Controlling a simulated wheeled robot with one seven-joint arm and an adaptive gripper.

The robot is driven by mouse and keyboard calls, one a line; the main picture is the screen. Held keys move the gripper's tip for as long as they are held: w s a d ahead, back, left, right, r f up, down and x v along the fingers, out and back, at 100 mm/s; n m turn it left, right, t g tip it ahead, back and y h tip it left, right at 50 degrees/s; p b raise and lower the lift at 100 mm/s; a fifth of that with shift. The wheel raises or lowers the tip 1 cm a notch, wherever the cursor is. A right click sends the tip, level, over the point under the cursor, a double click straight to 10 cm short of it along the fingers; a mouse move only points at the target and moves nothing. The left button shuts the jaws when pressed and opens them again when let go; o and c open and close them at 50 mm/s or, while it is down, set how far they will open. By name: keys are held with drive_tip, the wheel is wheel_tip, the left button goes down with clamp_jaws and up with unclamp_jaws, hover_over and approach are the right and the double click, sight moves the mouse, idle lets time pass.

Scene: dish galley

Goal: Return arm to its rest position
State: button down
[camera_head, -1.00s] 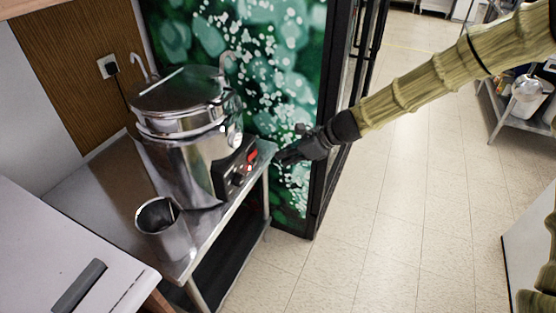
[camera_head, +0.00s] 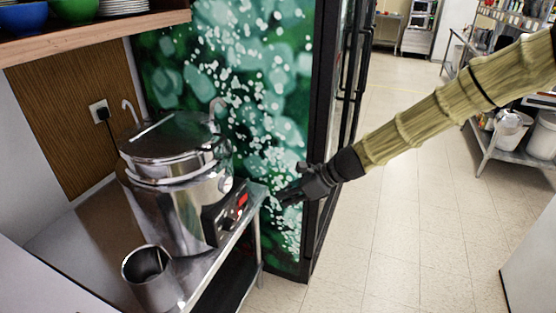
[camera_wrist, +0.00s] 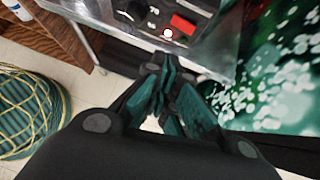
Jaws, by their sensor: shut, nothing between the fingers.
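My gripper (camera_head: 283,197) is at the end of my arm, which reaches in from the right in the head view. It is just right of the steel cooker (camera_head: 180,190) and in front of the green patterned panel (camera_head: 245,100). In the wrist view my gripper (camera_wrist: 162,80) has its fingers together, with nothing held. The cooker's control panel (camera_wrist: 160,15), with a red switch and a lit white-red lamp, is just beyond the fingertips. I cannot tell the exact gap between them.
The cooker and an open steel cup (camera_head: 152,275) stand on a steel table (camera_head: 95,235). A wooden shelf (camera_head: 100,38) with bowls and plates hangs above. A black-framed glass door (camera_head: 340,110) is behind my arm. The tiled floor (camera_head: 410,220) to the right is clear.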

drive_tip(key=s+d+f+n+g+h, duration=0.1)
drive_tip(key=s+d+f+n+h, duration=0.25)
drive_tip(key=s+f, duration=0.7)
drive_tip(key=s+d+f+n+g+h, duration=0.15)
drive_tip(key=s+d+f+n, duration=0.4)
drive_tip(key=f, duration=0.75)
drive_tip(key=s+d+f+n+h, duration=0.1)
drive_tip(key=s+d+f+n, duration=0.1)
drive_tip(key=s, duration=0.6)
drive_tip(key=s+d+f+n+h, duration=0.1)
drive_tip(key=s+d+f+n, duration=0.1)
drive_tip(key=s+f+n, duration=0.3)
drive_tip(key=s+d+f+n+h, duration=0.2)
drive_tip(key=s+f+n, duration=0.2)
drive_tip(key=s, duration=0.9)
drive_tip(key=shift+s+d+n, duration=0.25)
drive_tip(key=shift+n, duration=0.35)
drive_tip(key=shift+g, duration=0.25)
